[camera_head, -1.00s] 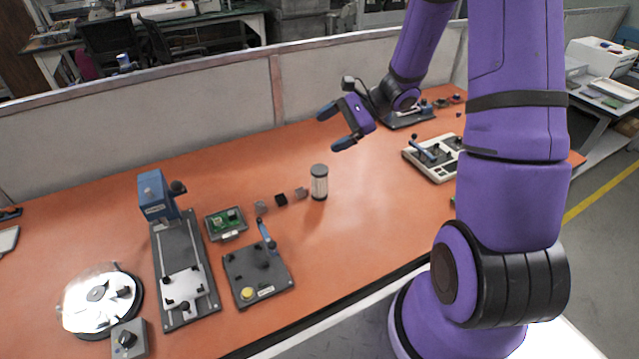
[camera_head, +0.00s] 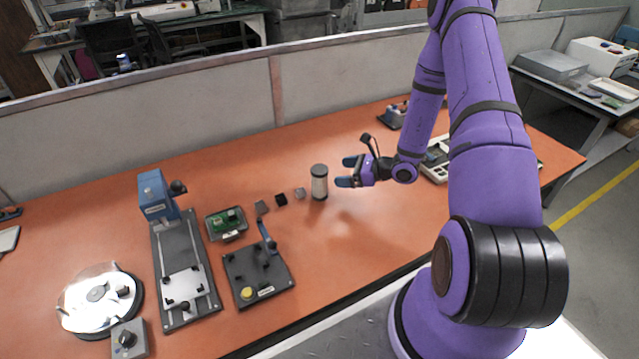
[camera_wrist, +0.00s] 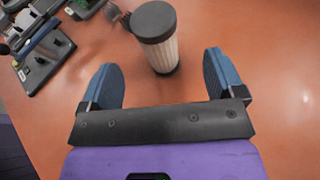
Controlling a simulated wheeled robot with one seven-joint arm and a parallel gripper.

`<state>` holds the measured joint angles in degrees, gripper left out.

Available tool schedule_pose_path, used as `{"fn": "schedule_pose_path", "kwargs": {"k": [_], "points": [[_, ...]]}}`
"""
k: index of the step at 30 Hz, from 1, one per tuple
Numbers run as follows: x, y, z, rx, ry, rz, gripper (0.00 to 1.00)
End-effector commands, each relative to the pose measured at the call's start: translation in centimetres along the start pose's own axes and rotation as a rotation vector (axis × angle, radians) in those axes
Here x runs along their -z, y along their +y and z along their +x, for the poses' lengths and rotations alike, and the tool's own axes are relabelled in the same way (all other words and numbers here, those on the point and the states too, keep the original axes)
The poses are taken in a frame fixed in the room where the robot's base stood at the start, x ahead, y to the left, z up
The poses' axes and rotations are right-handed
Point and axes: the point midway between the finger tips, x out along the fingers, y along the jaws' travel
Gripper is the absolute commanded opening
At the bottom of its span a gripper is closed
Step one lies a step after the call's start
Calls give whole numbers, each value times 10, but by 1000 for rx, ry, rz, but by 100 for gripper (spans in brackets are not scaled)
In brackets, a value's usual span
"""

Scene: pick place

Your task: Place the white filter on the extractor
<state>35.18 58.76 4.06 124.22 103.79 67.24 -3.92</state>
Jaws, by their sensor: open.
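The white filter (camera_head: 319,184) is an upright cylinder with a dark grey cap and base, standing on the orange table. In the wrist view the filter (camera_wrist: 165,55) stands just ahead of the fingertips, about midway between them. My gripper (camera_head: 347,172) is open and empty, low over the table to the right of the filter. In the wrist view its two blue fingers (camera_wrist: 160,70) are spread apart, with nothing between them. I cannot tell for sure which device is the extractor.
Left of the filter lie small blocks (camera_head: 281,200), a tray with a green board (camera_head: 228,222), a blue-handled fixture (camera_head: 258,272), a tall blue-headed press (camera_head: 180,250) and a round clear-covered device (camera_head: 98,299). The table front is clear. A low partition (camera_head: 200,110) runs behind.

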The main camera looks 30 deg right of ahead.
Motion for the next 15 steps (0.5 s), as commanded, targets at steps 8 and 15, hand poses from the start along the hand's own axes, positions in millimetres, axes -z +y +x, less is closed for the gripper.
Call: {"fn": "schedule_pose_path", "kwargs": {"k": [8,15], "points": [[0,1,35,-2,1,0,88],[3,4,54,-4,0,1,88]]}}
